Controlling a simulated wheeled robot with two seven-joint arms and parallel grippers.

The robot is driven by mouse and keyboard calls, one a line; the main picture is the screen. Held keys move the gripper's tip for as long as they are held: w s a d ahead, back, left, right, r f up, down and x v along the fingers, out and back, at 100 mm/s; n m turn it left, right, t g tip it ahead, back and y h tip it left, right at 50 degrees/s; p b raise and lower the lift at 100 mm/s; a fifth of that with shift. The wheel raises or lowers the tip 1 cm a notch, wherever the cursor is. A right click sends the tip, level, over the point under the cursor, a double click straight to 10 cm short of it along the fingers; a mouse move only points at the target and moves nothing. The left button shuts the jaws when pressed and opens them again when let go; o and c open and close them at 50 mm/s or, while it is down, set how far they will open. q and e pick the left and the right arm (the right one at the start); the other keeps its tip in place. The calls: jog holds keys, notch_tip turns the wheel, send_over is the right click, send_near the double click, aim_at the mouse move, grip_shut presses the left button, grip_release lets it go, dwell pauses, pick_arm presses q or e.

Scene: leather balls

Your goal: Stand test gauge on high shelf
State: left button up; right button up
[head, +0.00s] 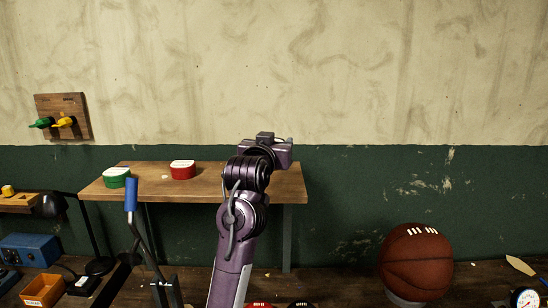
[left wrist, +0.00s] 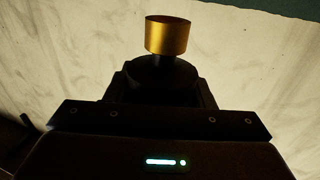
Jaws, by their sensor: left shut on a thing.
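My left gripper (head: 272,146) is raised over the back of the wooden shelf (head: 225,190), seen from behind with my arm below it. In the left wrist view it is shut on a brass-coloured cylinder (left wrist: 168,36) with a dark stem, which stands up beyond the jaws. No dial face shows on it, so I cannot tell whether it is the test gauge. In the head view the held thing is hidden behind the gripper. A white-dialled gauge (head: 527,299) shows at the lower right edge. My right gripper is not in view.
A green-and-white box (head: 117,178) and a red-and-white box (head: 183,170) stand on the shelf's left half. A blue-handled lever (head: 131,195) rises before it. A brown ball (head: 415,262) sits at right. An orange bin (head: 42,290) stands at lower left.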

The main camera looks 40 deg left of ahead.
pick_arm(q)
jog(key=shift+f, duration=0.25)
notch_tip(320, 180, down, 3)
jog(key=shift+f+p, duration=0.2)
jog(key=shift+p, duration=0.15)
jog(key=shift+f, duration=0.2)
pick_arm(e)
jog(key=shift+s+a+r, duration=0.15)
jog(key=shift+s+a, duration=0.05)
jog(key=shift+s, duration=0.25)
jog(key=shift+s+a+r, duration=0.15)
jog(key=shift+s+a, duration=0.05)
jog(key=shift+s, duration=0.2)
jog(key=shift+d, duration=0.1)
pick_arm(q)
jog(key=shift+f, duration=0.2)
jog(key=o, duration=1)
jog(key=shift+c, duration=0.2)
jog(key=shift+r, duration=0.1)
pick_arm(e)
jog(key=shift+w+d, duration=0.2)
